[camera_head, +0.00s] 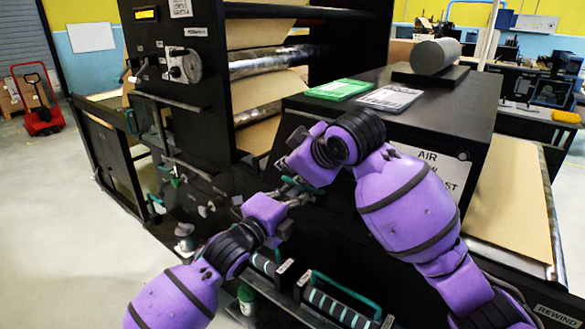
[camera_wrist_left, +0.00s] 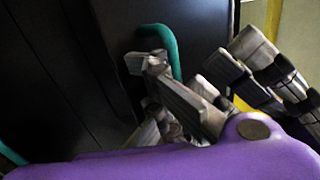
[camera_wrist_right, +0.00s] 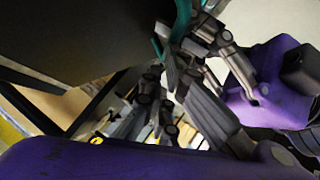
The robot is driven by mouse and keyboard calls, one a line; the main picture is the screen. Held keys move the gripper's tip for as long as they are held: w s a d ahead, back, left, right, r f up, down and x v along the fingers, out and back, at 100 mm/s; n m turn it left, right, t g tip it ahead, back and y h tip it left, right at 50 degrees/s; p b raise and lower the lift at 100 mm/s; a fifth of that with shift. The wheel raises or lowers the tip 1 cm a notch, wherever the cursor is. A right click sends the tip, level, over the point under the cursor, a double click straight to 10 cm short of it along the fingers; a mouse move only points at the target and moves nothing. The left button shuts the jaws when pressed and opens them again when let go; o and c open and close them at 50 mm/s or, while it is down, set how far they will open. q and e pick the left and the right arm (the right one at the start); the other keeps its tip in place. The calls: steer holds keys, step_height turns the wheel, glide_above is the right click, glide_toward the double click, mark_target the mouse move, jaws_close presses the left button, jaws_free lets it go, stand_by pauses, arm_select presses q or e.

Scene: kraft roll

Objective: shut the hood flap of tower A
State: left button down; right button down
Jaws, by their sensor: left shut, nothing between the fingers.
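A dark panel with a teal handle (camera_head: 300,184) is at the front of the black machine, and I take it for the hood flap; its outline is largely hidden by my arms. The teal handle also shows in the left wrist view (camera_wrist_left: 165,48) and the right wrist view (camera_wrist_right: 181,20). My left gripper (camera_head: 298,199) is shut and empty, close beside the handle. My right gripper (camera_head: 287,172) is at the same handle, its fingers crowded near the left ones; whether they touch or hold the handle is unclear. How far the flap stands open cannot be told.
A black cabinet labelled AIR (camera_head: 470,95) stands behind my right arm, with a green card (camera_head: 340,89), a white card (camera_head: 390,97) and a grey cylinder (camera_head: 435,56) on top. Teal-handled units (camera_head: 345,300) lie low in front. Open floor (camera_head: 55,230) is at left.

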arm_select(q)
steer(key=c, duration=2.5)
jaws_free()
step_height(320, 180, up, 2)
steer(key=shift+r, duration=0.1)
steer(key=shift+c, duration=0.2)
arm_select(e)
steer(key=shift+w+d+f+h, duration=0.15)
steer(key=shift+d+f+h, duration=0.15)
steer(key=shift+f, duration=0.2)
arm_select(q)
steer(key=o, duration=0.4)
steer(key=shift+d+f, duration=0.1)
steer(key=shift+f, duration=0.15)
arm_select(e)
steer(key=shift+r, duration=0.1)
